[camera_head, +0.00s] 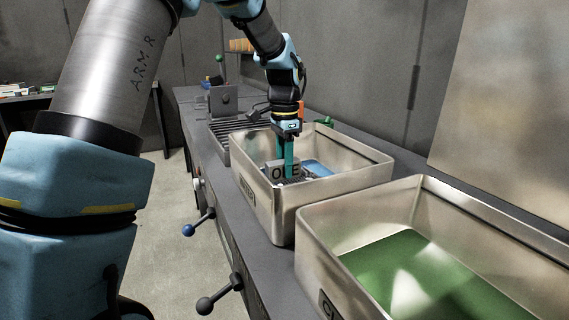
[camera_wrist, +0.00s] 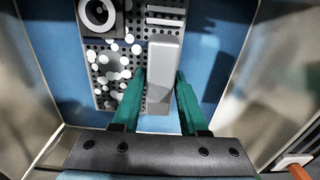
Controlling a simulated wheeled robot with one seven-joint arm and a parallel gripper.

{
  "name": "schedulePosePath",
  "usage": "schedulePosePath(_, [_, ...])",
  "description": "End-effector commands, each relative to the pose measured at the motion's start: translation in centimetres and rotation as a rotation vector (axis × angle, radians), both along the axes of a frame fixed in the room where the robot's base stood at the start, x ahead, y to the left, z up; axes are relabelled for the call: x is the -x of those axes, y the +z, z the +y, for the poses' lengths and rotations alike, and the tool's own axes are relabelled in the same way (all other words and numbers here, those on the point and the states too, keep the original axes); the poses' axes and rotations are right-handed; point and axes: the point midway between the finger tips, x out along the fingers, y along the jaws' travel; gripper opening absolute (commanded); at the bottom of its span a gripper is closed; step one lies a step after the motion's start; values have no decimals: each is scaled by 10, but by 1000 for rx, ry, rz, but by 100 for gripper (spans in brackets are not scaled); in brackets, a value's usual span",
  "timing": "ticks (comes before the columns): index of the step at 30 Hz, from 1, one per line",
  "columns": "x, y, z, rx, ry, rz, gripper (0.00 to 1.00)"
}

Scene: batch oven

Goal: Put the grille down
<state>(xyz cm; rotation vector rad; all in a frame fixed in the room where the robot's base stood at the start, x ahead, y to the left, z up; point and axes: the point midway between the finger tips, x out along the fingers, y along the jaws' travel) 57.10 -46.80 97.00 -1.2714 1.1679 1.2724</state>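The grille is a dark perforated plate (camera_wrist: 104,60) with white spots, raised blocks lettered like O and E, and a grey bar handle (camera_wrist: 163,70). In the head view its lettered front (camera_head: 283,171) shows inside the middle metal bin (camera_head: 268,208), which has a blue floor. My gripper (camera_head: 287,160) reaches down into that bin. In the wrist view its green fingers (camera_wrist: 161,80) stand on both sides of the handle, close against it. Whether the plate touches the bin floor cannot be told.
A second metal bin (camera_head: 350,285) with a green floor stands nearest, at the right. A slatted rack (camera_head: 222,135) lies beyond the middle bin. Lever handles with dark and blue knobs (camera_head: 188,230) stick out from the bench front. Bin walls surround my gripper closely.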

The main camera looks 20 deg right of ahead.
Motion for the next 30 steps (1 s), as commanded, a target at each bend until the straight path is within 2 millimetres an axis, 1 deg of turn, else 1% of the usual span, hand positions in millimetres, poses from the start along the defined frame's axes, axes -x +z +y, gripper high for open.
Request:
schedulePosePath(1, [0,0,0,0,0,0,50])
schedulePosePath(6, [0,0,0,0,0,0,67])
schedulePosePath(13, [0,1,0,0,0,0,67])
schedulePosePath(17, [-1,9,-1,2,0,-2,67])
schedulePosePath(20, [-1,24,-1,3,0,-3,67])
schedulePosePath(27, [-1,75,-1,4,1,-3,67])
schedulePosePath(30, [-1,94,-1,4,1,-3,67])
